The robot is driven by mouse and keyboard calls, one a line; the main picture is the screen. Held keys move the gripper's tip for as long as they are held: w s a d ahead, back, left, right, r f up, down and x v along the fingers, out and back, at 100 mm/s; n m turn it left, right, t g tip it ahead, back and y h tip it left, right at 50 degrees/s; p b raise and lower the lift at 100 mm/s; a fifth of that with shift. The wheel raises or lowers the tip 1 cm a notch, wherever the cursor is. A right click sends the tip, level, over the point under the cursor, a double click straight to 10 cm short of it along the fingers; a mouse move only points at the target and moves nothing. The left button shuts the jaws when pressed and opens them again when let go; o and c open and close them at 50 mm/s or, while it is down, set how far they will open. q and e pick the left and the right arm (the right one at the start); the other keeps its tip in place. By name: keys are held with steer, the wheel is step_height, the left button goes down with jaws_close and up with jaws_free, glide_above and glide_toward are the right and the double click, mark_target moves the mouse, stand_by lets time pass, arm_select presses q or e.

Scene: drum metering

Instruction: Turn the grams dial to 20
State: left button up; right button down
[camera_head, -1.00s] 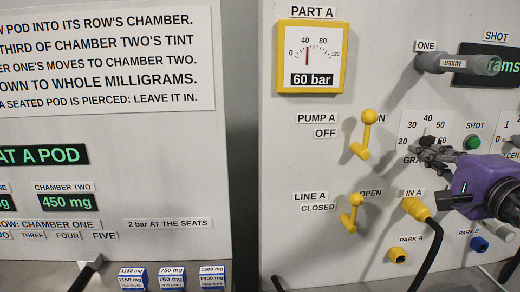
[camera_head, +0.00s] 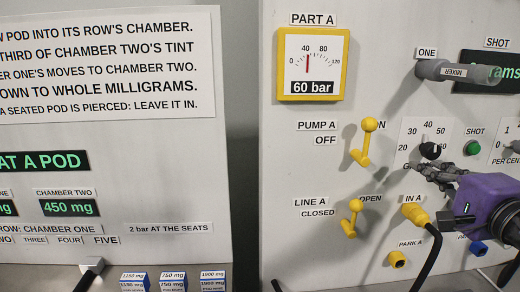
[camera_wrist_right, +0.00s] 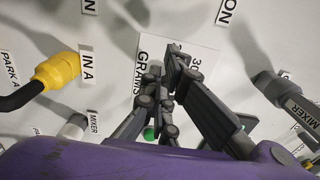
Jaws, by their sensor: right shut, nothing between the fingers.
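The grams dial is a black knob (camera_head: 430,150) on a white scale plate (camera_head: 411,131) marked 20 to 60 in the head view. A small white mark shows on the knob, but I cannot read its setting surely. My right gripper (camera_head: 414,168), on a purple wrist, is shut and empty. Its fingertips are just below the knob, close to the 20 mark; I cannot tell whether they touch the knob. In the right wrist view the dark fingers (camera_wrist_right: 165,75) lie over the GRAMS plate (camera_wrist_right: 205,52) and hide most of it. My left gripper is not in view.
A green SHOT button (camera_head: 473,148) sits right of the dial. The yellow IN A plug (camera_head: 415,213) with its black hose is below. Yellow PUMP A (camera_head: 364,142) and LINE A (camera_head: 351,218) levers stand out at left.

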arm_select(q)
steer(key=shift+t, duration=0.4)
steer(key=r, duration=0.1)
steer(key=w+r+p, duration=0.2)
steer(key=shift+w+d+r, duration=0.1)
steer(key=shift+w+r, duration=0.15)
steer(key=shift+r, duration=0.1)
arm_select(e)
steer(key=s, duration=0.3)
steer(key=shift+s+d+r, duration=0.1)
steer(key=shift+s+d, duration=0.1)
steer(key=shift+s, duration=0.15)
